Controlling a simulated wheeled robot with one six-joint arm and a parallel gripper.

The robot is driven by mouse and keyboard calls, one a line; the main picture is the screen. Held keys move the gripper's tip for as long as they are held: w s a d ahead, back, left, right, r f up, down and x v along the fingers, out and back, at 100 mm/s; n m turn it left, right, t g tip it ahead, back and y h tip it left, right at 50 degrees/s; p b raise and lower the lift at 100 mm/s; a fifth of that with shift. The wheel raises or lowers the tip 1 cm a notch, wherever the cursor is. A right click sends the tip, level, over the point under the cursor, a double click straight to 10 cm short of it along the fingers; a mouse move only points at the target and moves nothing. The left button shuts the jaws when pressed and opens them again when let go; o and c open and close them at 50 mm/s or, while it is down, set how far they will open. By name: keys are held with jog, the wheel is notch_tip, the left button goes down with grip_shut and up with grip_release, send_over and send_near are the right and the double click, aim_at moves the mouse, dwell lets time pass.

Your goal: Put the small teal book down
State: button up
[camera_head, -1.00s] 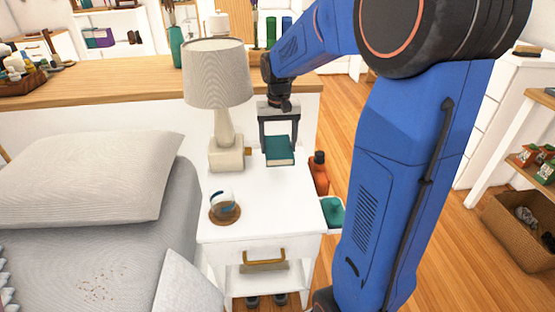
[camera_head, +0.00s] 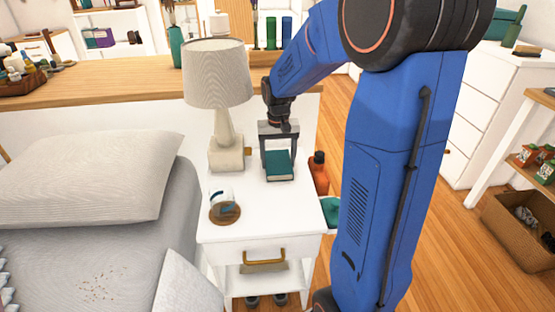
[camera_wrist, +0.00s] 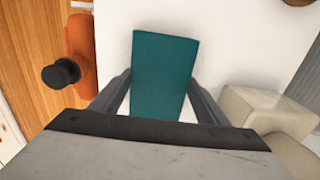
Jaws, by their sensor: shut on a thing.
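The small teal book (camera_head: 279,166) is between the fingers of my gripper (camera_head: 278,172), at the back right of the white nightstand (camera_head: 262,213). My gripper is shut on the book's two sides and points down. The book lies flat, teal cover up, at or very close to the nightstand top; I cannot tell if it touches. In the wrist view the teal cover (camera_wrist: 163,75) fills the middle, with a grey finger on each side and white surface around it.
A lamp (camera_head: 226,150) stands just left of the book. An orange bottle (camera_head: 318,172) is beyond the right edge. The nightstand's front right is clear.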

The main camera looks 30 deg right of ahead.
aim_at(278, 162)
jog(key=o, duration=1.2)
notch_tip(278, 162, up, 12)
jog(key=shift+s+a+f+n+t, duration=0.35)
jog(key=shift+s+a+n+t, duration=0.75)
jog(key=shift+s, duration=3.5)
jog(key=shift+s+a+f+n+t, duration=0.45)
jog(key=shift+s+a, duration=1.3)
jog(key=shift+s, duration=2.85)
jog(key=shift+s+a+f+n+t, duration=0.25)
jog(key=shift+s+a+n+t, duration=0.85)
jog(key=shift+s, duration=3.5)
jog(key=shift+a+m+g, duration=0.25)
jog(key=shift+a+m, duration=0.05)
jog(key=shift+m, duration=0.05)
